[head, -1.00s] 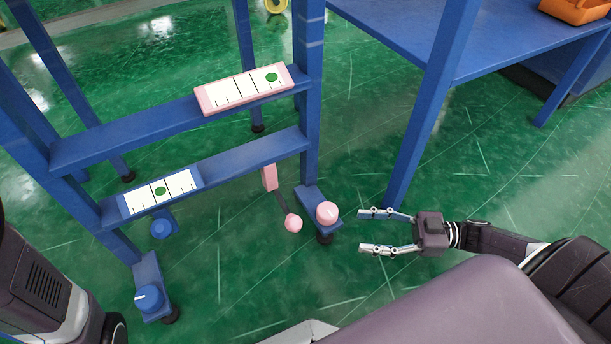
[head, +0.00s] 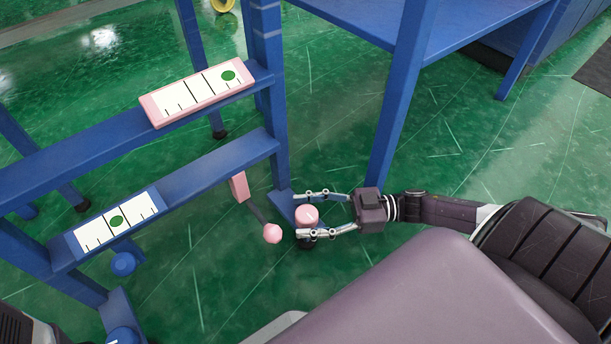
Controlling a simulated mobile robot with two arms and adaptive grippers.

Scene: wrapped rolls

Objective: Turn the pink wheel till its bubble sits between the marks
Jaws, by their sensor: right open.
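The pink wheel (head: 307,216) is a small round knob on a blue foot bracket low at the rack's right post. My right gripper (head: 299,214) is open, with one finger on the far side of the wheel and one on the near side. I cannot tell whether the fingers touch it. The pink level (head: 152,110) lies on the upper blue rail. Its green bubble (head: 228,76) sits right of the two long middle marks, toward the right end. My left gripper is out of view.
A pink lever with a ball end (head: 272,233) hangs just left of the wheel. A blue table leg (head: 400,110) stands behind my right gripper.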

